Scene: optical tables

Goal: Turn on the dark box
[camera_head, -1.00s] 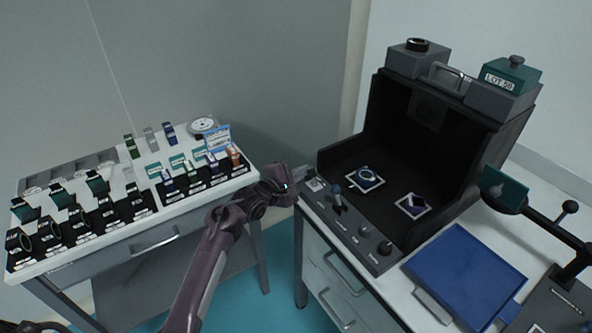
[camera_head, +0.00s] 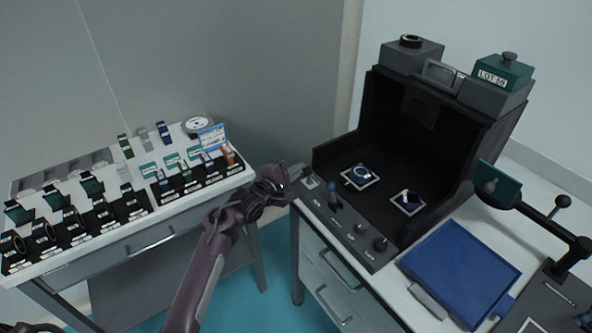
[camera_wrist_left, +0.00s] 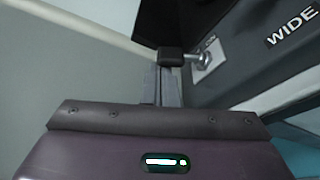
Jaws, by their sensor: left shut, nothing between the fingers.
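The dark box (camera_head: 338,158) is a black open-fronted hood on the right-hand table, and its inside is unlit. Its sloping front panel (camera_head: 352,238) carries a blue-topped lever (camera_head: 332,188) and several dark knobs. At the panel's left end is a small switch plate (camera_head: 311,182). In the left wrist view a metal toggle (camera_wrist_left: 203,60) stands on that pale plate, marked with what looks like "ON". My left gripper (camera_head: 297,192) is shut and empty beside the panel's left end. Its dark fingertip (camera_wrist_left: 171,58) is right by the toggle; I cannot tell whether they touch. My right gripper is not in view.
Two framed pieces lie inside the box, one with a ring (camera_head: 361,175). A blue tray (camera_head: 462,268) sits on the table to its right, near a stand with a green plate (camera_head: 497,186). A left table (camera_head: 150,222) holds rows of labelled optics. A gap separates the tables.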

